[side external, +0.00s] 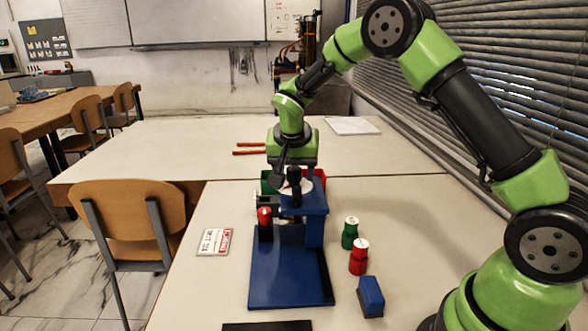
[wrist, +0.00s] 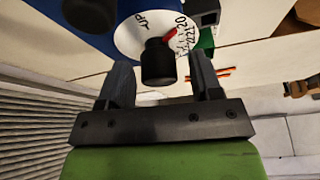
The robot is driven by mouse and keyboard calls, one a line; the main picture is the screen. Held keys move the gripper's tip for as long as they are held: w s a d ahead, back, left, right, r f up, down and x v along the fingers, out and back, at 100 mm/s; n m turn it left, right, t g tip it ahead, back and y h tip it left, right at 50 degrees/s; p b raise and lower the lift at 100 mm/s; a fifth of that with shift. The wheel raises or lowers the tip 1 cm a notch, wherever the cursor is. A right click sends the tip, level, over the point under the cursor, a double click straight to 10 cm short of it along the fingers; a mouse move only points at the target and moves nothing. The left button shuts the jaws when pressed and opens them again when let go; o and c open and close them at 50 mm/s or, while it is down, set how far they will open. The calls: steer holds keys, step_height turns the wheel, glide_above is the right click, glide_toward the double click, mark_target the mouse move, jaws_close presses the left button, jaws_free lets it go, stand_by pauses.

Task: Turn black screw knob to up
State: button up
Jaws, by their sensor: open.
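The black screw knob (wrist: 158,62) stands out from a round white dial plate on the blue gauge rig (side external: 317,211). The dial (wrist: 128,40) carries printed marks, among them "up", and a red pointer (wrist: 170,35). In the wrist view my gripper (wrist: 161,75) is open, one finger on each side of the knob. Gaps show between the knob and both fingers. In the side view my gripper (side external: 292,180) is over the top of the rig, and the knob is hard to make out there.
A red-capped knob (side external: 264,217) is on the rig's left. A green weight (side external: 350,233), a red weight (side external: 359,257) and a blue block (side external: 370,296) stand to the right. A small labelled card (side external: 214,242) lies left. Red and green bins are behind the rig.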

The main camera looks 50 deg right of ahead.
steer(key=c, duration=0.9)
steer(key=shift+n, duration=0.4)
steer(key=n, duration=0.2)
steer(key=n+t+y, duration=0.1)
steer(key=n, duration=0.1)
steer(key=shift+n+y, duration=0.3)
steer(key=n+y, duration=0.1)
steer(key=n, duration=0.1)
steer(key=n+y, duration=0.1)
steer(key=n, duration=0.2)
steer(key=shift+t, duration=0.4)
steer(key=o, duration=0.9)
steer(key=shift+r, duration=0.1)
